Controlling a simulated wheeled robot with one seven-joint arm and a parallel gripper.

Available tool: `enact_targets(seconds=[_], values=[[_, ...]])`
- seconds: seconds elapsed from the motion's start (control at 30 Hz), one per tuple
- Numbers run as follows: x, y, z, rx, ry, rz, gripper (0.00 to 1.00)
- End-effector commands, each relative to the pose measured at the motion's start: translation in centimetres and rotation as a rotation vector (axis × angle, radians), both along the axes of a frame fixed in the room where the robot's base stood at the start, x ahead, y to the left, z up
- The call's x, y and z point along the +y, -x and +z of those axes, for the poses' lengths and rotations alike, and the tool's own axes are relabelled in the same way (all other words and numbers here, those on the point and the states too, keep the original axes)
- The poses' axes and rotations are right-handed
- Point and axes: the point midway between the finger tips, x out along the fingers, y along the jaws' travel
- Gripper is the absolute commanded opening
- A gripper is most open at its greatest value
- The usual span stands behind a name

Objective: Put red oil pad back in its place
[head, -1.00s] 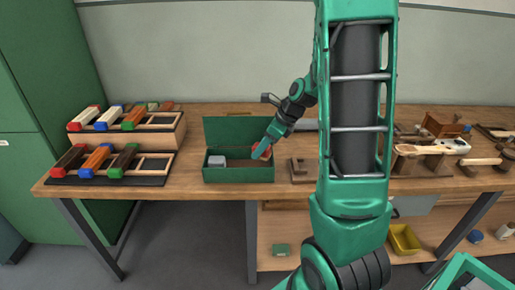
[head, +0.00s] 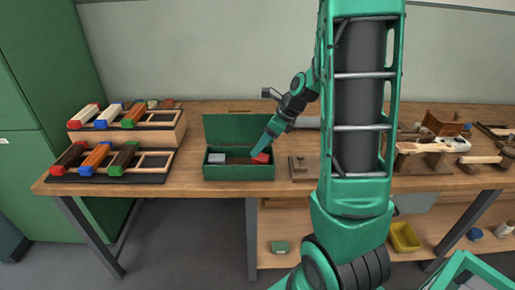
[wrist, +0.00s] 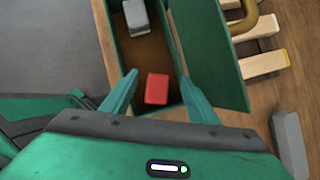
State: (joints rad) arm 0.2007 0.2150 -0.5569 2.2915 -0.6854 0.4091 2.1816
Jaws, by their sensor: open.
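The red oil pad (wrist: 157,88) lies in the right-hand end of the open green box; it also shows in the head view (head: 261,158). The green box (head: 238,172) stands on the workbench with its lid raised at the back. My gripper (wrist: 153,88) is open, with one finger on each side of the red pad in the wrist view. It looks just above the pad, and I cannot tell whether the fingers touch it. In the head view my gripper (head: 263,150) reaches into the box from the upper right.
A grey block (head: 216,158) lies in the box's left end. Two stepped racks (head: 150,180) of colored blocks stand left on the bench. A small wooden fixture (head: 303,168) stands right of the box. Tools and brushes (head: 450,150) crowd the bench's right side.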

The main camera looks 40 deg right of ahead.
Motion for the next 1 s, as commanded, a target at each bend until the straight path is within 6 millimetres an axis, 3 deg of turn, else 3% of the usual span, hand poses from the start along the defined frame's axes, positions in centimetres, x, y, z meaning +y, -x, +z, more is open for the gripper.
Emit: enact_targets(seconds=[0.5, 0.77, 1.0], values=[[-2.7, 4.0, 8.5, -0.002, 0.002, -0.001, 0.54], [-3.0, 5.0, 9.9, -0.001, 0.013, 0.02, 0.54], [-1.4, 8.3, 9.6, -0.019, 0.178, 0.327, 0.54]])
